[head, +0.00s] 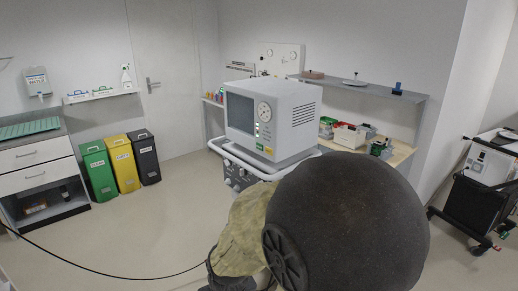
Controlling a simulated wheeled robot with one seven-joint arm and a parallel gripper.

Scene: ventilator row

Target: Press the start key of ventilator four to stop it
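One ventilator (290,105) stands in the middle of the head view, a pale grey box on a trolley with a white rail. Its front has a dark screen (240,113), a round dial (264,111) and small green lit spots (257,127) below and left of the dial. A green label and a yellow label sit low on the front. I cannot read a number on it or tell which key is the start key. My gripper is not seen. A large dark round part and a khaki part, likely of my arm, fill the lower middle and hide the trolley's lower right.
A green bin (99,171), a yellow bin (125,164) and a black bin (145,158) stand by the left wall. A drawer cabinet (37,158) is far left. A workbench (399,157) stands behind the ventilator; a black cart (470,205) is right. A black cable crosses the open floor.

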